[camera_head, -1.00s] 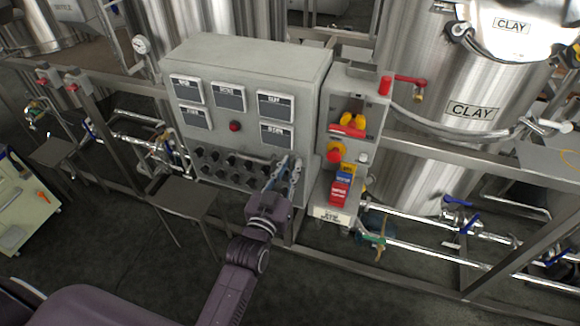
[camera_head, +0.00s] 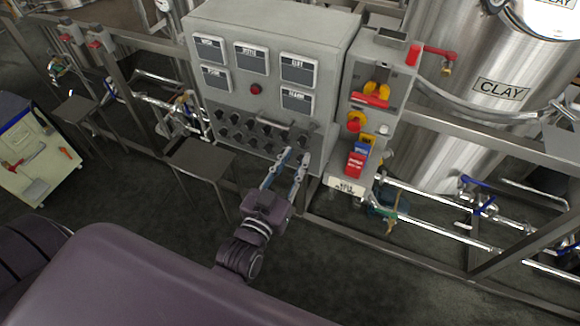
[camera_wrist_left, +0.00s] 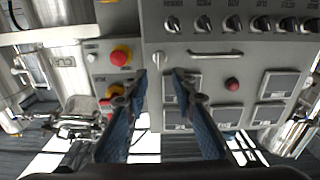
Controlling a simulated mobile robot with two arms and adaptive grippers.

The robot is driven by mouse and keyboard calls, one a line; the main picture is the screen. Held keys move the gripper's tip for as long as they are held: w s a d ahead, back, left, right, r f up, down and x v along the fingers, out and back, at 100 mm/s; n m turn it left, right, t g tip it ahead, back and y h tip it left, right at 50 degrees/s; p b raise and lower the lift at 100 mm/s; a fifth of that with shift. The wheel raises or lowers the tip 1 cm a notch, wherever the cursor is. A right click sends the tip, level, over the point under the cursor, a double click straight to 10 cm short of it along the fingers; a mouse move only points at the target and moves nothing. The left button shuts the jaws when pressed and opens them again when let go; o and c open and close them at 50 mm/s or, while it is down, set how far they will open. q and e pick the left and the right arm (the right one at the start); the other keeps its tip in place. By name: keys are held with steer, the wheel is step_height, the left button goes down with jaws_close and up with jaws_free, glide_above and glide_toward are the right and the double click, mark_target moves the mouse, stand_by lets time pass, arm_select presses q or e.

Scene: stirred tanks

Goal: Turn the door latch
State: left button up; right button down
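The grey control cabinet (camera_head: 262,22) stands in the middle of the head view. A small pale turn knob, which looks like the door latch (camera_wrist_left: 157,60), sits near the cabinet's edge in the left wrist view. In the head view it seems to be the small dark shape (camera_head: 303,138) at the right of the panel, too small to make out well. My left gripper (camera_head: 297,153) is open in front of the cabinet's lower right. In the left wrist view its two blue fingers (camera_wrist_left: 159,73) are apart, with the knob just past and between the tips. Contact cannot be told. My right gripper is not in view.
A fixed handle (camera_wrist_left: 215,53) and several black knobs (camera_wrist_left: 232,23) are beside the latch. A narrower box with a yellow-red emergency button (camera_head: 354,124) stands right of the cabinet. Steel pipes (camera_head: 440,231), a tank (camera_head: 455,140) and a small grey stand (camera_head: 200,156) surround it.

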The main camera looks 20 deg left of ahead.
arm_select(q)
steer(key=shift+s, duration=1.3)
steer(key=shift+f, duration=0.15)
steer(key=s+d+f+m+g+b, duration=0.1)
steer(key=s+f+g, duration=0.25)
steer(key=f, duration=0.95)
steer(key=s+d+f+g+h+b, duration=0.1)
steer(key=s+f+g+b, duration=0.2)
steer(key=f, duration=1.1)
steer(key=s+d+f+m+g, duration=0.1)
steer(key=s+f+g, duration=0.3)
steer(key=f, duration=0.9)
steer(key=s+a+f+g+b, duration=0.1)
steer(key=s+a+f+g, duration=0.2)
steer(key=s+f, duration=0.7)
steer(key=s+a+f+g+y+b, duration=0.1)
steer(key=s+a+f+g, duration=0.2)
steer(key=s, duration=1.5)
steer(key=a+f, duration=0.3)
steer(key=f, duration=0.4)
steer(key=shift+a+f+y+b, duration=0.15)
steer(key=shift+f+y+b, duration=0.15)
steer(key=shift+f, duration=0.05)
steer(key=shift+g, duration=0.25)
